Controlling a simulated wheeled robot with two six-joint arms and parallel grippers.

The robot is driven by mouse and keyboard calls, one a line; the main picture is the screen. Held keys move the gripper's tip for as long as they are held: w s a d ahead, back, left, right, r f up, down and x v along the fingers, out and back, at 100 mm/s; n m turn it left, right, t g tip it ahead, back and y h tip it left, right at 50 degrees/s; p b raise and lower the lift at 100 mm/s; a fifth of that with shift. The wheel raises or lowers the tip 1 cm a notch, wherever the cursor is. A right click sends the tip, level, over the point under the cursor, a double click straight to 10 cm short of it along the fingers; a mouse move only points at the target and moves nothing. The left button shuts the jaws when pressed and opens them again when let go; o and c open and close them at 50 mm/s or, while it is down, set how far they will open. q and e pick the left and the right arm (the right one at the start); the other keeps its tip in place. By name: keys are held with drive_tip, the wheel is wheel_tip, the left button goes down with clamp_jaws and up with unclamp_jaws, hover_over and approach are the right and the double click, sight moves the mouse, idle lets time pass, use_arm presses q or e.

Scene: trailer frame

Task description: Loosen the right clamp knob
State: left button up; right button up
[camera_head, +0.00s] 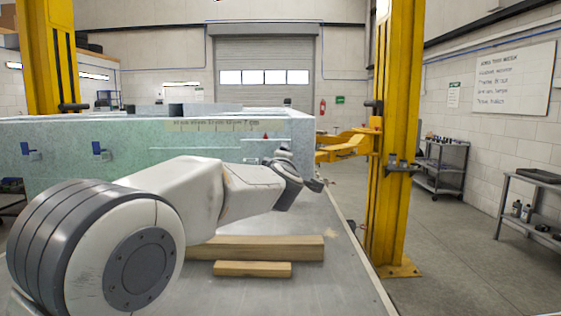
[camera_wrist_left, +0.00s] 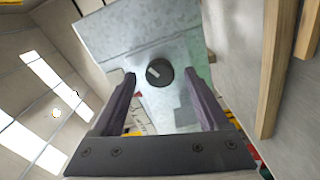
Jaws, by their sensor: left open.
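In the left wrist view, a round dark knob (camera_wrist_left: 165,69) with a pale bar mark across it sits on a grey galvanized metal face (camera_wrist_left: 118,32). My left gripper (camera_wrist_left: 159,76) is open, its two fingers on either side of the knob in the picture. I cannot tell whether they touch it. In the head view my left arm reaches across the flatbed, and its gripper end (camera_head: 316,185) is by the right end of the long pale green metal box (camera_head: 70,140). The knob is not clearly visible there. My right gripper is not in view.
Two wooden beams (camera_head: 290,248) (camera_head: 253,269) lie on the grey flatbed (camera_head: 330,285) below my arm. Two blue latches (camera_head: 30,153) (camera_head: 99,151) sit on the box's front. A yellow lift post (camera_head: 391,140) with a yellow arm (camera_head: 345,145) stands right of the bed.

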use_arm(q)
drive_tip(key=s+b, duration=0.1)
drive_tip(key=s, duration=0.8)
drive_tip(key=shift+s+b, duration=0.25)
drive_tip(key=shift+b, duration=0.15)
